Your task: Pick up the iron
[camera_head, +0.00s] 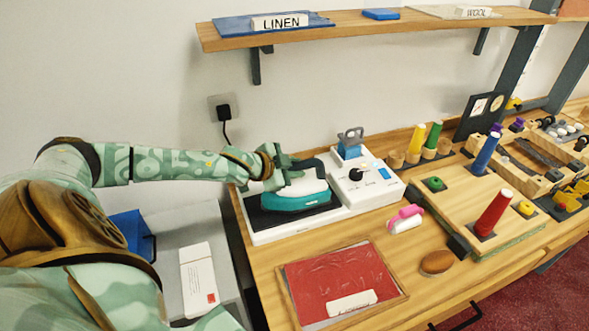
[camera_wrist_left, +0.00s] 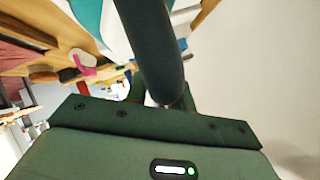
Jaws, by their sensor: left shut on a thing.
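The iron (camera_head: 300,196) has a teal and white body and a dark handle. It sits on the dark pad of a white station (camera_head: 352,186) at the left end of the counter. My left gripper (camera_head: 283,167) is at the back of the iron and is shut on its handle. In the left wrist view the dark handle (camera_wrist_left: 150,45) runs down between the fingers, with the teal body partly in view at the top. I cannot tell whether the iron touches the pad. My right gripper is not in view.
A red swatch in a tray (camera_head: 290,284) lies in front of the station. A pink and white object (camera_head: 406,218) and a brown oval object (camera_head: 437,262) lie to the right. A wooden shelf (camera_head: 360,22) hangs above. Coloured cones (camera_head: 493,213) stand farther right.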

